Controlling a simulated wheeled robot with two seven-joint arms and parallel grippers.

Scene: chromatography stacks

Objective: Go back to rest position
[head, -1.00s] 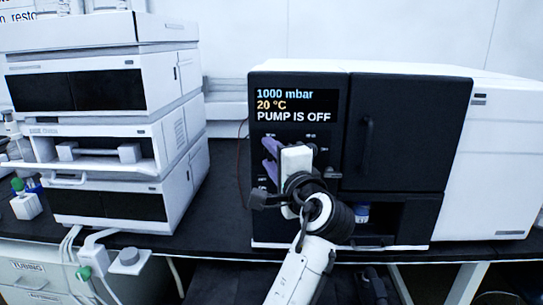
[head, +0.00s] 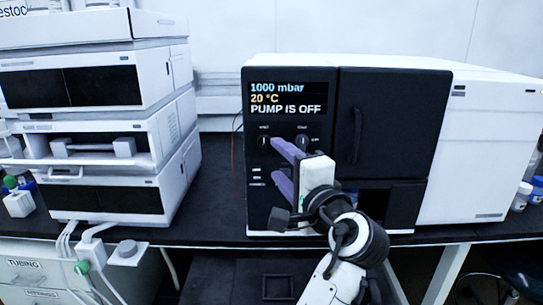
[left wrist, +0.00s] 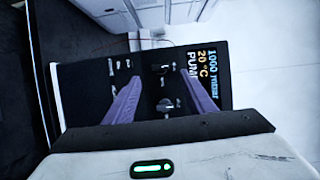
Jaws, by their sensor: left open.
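My left gripper (head: 278,160) is in front of the black control panel (head: 260,210) of the pump unit. Its two purple fingers are apart with nothing between them. The panel's display (head: 289,98) reads 1000 mbar, 20 °C, PUMP IS OFF. Two dark knobs, a left one (head: 263,142) and a right one (head: 301,142), sit below the display. In the left wrist view, the open fingers (left wrist: 161,74) point at the panel, with one knob (left wrist: 165,68) showing between them. I see no clear contact with the panel. My right gripper is not in view.
A stack of white instruments (head: 178,115) stands on the left of the black bench (head: 205,215). A white unit (head: 485,150) adjoins the pump unit on the right. The bench between stack and pump unit is mostly clear. Bottles (head: 525,190) stand at far right.

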